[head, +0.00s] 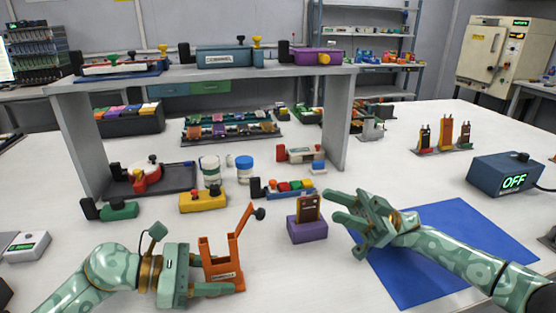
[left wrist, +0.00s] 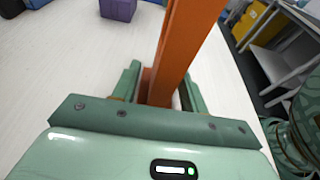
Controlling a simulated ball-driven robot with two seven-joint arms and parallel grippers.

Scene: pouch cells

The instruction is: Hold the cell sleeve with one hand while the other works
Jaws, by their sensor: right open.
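An orange upright holder (head: 222,266), which I take to be the cell sleeve, stands on the white table with a raised orange arm ending in a dark knob. My left gripper (head: 215,274) has its fingers on both sides of its lower part. In the left wrist view the orange post (left wrist: 178,50) rises between the fingers (left wrist: 160,95), which appear to be against it. A purple block (head: 308,230) with a brown flat piece (head: 309,207) upright in it stands to the right. My right gripper (head: 345,222) is open and empty, just right of that block.
A blue mat (head: 440,235) lies under my right arm. A grey raised shelf (head: 200,74) spans the back left. A blue OFF box (head: 505,175) is at right.

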